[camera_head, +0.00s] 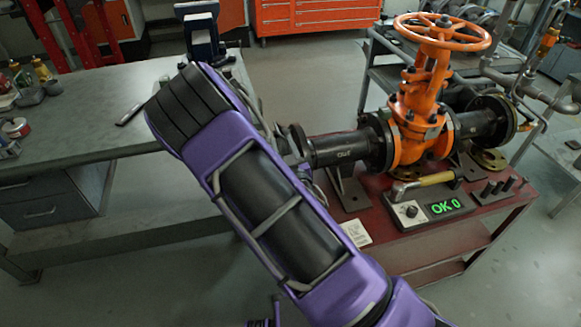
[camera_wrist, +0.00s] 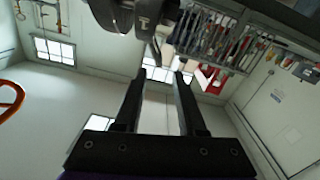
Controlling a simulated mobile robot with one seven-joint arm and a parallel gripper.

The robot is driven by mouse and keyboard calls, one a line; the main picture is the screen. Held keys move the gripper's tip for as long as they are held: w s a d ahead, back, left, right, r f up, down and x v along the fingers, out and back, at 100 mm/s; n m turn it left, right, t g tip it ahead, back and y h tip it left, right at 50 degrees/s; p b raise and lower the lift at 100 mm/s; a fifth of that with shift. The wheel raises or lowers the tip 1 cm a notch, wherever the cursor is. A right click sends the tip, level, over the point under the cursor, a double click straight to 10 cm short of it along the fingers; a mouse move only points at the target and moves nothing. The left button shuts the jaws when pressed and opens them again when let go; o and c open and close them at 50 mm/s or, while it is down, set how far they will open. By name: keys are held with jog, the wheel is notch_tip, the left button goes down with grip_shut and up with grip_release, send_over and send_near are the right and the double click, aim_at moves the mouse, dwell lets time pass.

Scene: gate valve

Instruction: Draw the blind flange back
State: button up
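The orange gate valve (camera_head: 420,120) stands upright in a black pipe run on the red cart. Its orange handwheel (camera_head: 441,31) is on top; part of it shows in the wrist view (camera_wrist: 10,98). The pipe's left end carries a dark round flange (camera_head: 299,141), partly behind my arm; I cannot tell whether this is the blind flange. My gripper (camera_wrist: 159,76) is open, with nothing clearly held between its fingers; my arm hides it in the head view. A dark rounded part with a pale mark (camera_wrist: 140,18) lies just beyond the fingertips; contact is unclear.
The red cart (camera_head: 440,243) carries a box with a green "OK 0" display (camera_head: 445,206), a yellow-handled tool (camera_head: 423,186) and several dark pegs. A loose flange (camera_head: 488,160) lies right of the valve. A grey workbench (camera_head: 90,110) with a vise (camera_head: 203,38) stands left.

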jog(key=s+d, duration=0.1)
jog(key=s, duration=0.8)
jog(key=shift+d+b, duration=0.35)
jog(key=shift+b, duration=0.05)
jog(key=shift+w, duration=0.1)
